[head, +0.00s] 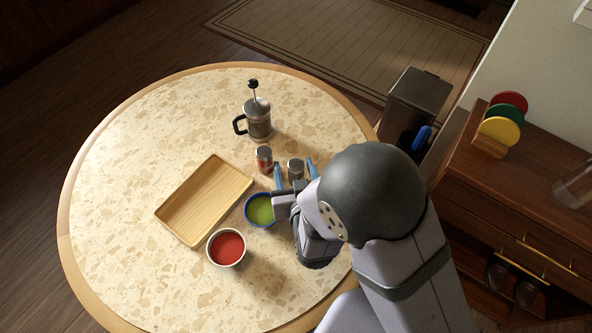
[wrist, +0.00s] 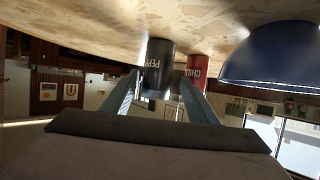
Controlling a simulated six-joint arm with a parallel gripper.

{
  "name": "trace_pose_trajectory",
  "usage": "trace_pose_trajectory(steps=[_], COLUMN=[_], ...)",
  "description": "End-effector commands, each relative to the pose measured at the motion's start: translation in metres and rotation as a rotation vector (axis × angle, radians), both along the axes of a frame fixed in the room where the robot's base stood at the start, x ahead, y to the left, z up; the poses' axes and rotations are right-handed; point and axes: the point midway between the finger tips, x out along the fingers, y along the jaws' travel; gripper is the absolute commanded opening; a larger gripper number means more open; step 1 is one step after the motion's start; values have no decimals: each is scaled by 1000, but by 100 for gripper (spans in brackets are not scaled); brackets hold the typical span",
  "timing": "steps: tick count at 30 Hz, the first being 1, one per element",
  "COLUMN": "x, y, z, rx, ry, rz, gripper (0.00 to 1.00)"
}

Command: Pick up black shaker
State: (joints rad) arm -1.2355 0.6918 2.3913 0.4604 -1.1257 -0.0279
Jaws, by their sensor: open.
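The black shaker, lettered "PEPP…" in the wrist view (wrist: 158,58), stands on the round table. In the head view its grey metal cap and dark body (head: 296,168) show between the blue fingers of my gripper (head: 295,172). The wrist view is upside down; there my gripper (wrist: 161,88) is open, with the black shaker between or just beyond its fingertips. I cannot tell whether either finger touches it. The lower body of the shaker is partly hidden by my gripper in the head view.
A red chili shaker (head: 264,160) (wrist: 198,70) stands close beside it. A blue bowl (head: 261,210) (wrist: 275,62) with green contents is close to my gripper. A wooden tray (head: 203,200), a bowl of red sauce (head: 226,248) and a French press (head: 258,122) stand around. The table's left side is clear.

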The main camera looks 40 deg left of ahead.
Motion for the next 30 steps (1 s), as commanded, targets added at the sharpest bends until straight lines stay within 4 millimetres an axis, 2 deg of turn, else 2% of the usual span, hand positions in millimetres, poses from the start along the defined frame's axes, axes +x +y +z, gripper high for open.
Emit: trace_pose_trajectory(steps=[4, 9, 19, 20, 25, 26, 30], x=[17, 27, 31, 31, 31, 31, 31], y=[8, 20, 23, 23, 23, 23, 23], z=[-7, -14, -17, -17, -17, -17, -16], rx=[-2, 0, 0, 0, 0, 0, 0], ry=[1, 0, 0, 0, 0, 0, -1], rz=[-4, -1, -1, -1, -1, -1, -1], gripper=[53, 53, 53, 51, 10, 7, 7])
